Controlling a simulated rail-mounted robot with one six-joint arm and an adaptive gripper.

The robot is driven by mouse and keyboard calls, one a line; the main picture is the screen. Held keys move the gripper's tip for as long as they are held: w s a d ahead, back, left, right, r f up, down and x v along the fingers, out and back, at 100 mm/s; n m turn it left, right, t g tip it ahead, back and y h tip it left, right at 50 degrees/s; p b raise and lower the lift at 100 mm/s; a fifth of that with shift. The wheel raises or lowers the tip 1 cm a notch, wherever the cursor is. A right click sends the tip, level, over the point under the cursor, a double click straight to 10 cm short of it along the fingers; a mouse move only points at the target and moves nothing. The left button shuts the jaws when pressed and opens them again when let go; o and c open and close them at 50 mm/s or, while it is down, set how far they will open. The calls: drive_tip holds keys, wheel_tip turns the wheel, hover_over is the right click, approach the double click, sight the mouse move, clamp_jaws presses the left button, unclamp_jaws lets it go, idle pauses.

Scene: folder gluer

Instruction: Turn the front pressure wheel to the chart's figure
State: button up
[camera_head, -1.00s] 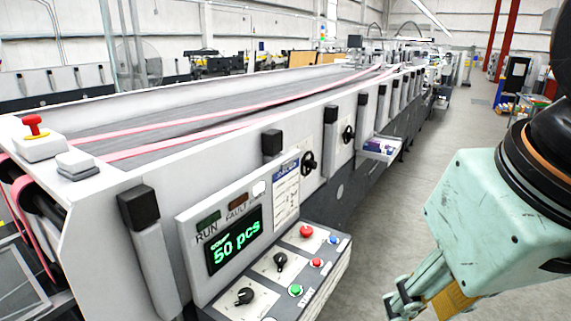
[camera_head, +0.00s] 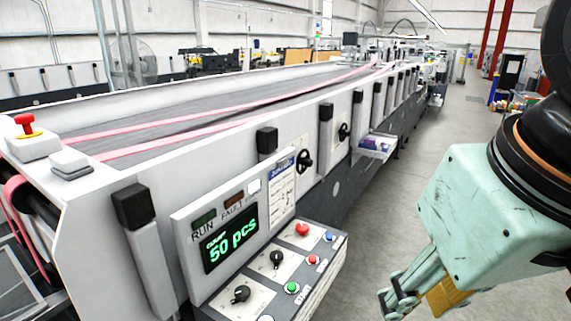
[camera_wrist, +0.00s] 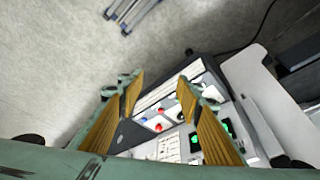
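Two black pressure wheels sit on the machine's white side panel in the head view: a nearer one (camera_head: 304,160) and a farther one (camera_head: 344,132). Their settings are too small to read. A paper chart (camera_head: 282,186) with a blue heading is fixed beside the display; its figures are not legible. My gripper (camera_head: 408,303) hangs low at the right, in front of the machine and apart from both wheels. In the wrist view my gripper (camera_wrist: 158,85) has its yellow-padded fingers spread, with nothing between them, above the control panel.
The control panel (camera_head: 262,270) with knobs and coloured buttons juts out below the green "50 pcs" display (camera_head: 230,238). A small tray (camera_head: 376,146) juts out past the farther wheel. The floor aisle (camera_head: 400,180) on the right is clear.

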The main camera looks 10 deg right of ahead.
drive_tip(key=shift+w, duration=0.1)
drive_tip(key=w+a+r+m+g+y+p, duration=0.1)
drive_tip(key=w+a+m+g+y, duration=0.15)
drive_tip(key=w+a+m, duration=0.45)
drive_tip(key=w+a+r+m+g+y+p, duration=0.1)
drive_tip(key=w+a+m+y+p, duration=0.2)
drive_tip(key=w, duration=0.8)
drive_tip(key=w+m+y, duration=0.5)
drive_tip(key=w+m, duration=0.2)
drive_tip(key=w, duration=1.1)
drive_tip(key=m+t+y+p, duration=0.4)
drive_tip(key=m+t, duration=0.7)
drive_tip(key=m, duration=0.6)
approach(305, 162)
drive_tip(key=w+v, duration=0.1)
drive_tip(key=v, duration=0.5)
drive_tip(key=shift+d, duration=0.5)
drive_tip(key=shift+a+h, duration=0.15)
drive_tip(key=shift+h, duration=0.1)
drive_tip(key=p+x, duration=0.1)
drive_tip(key=x, duration=1.2)
drive_tip(key=shift+w+a, duration=0.2)
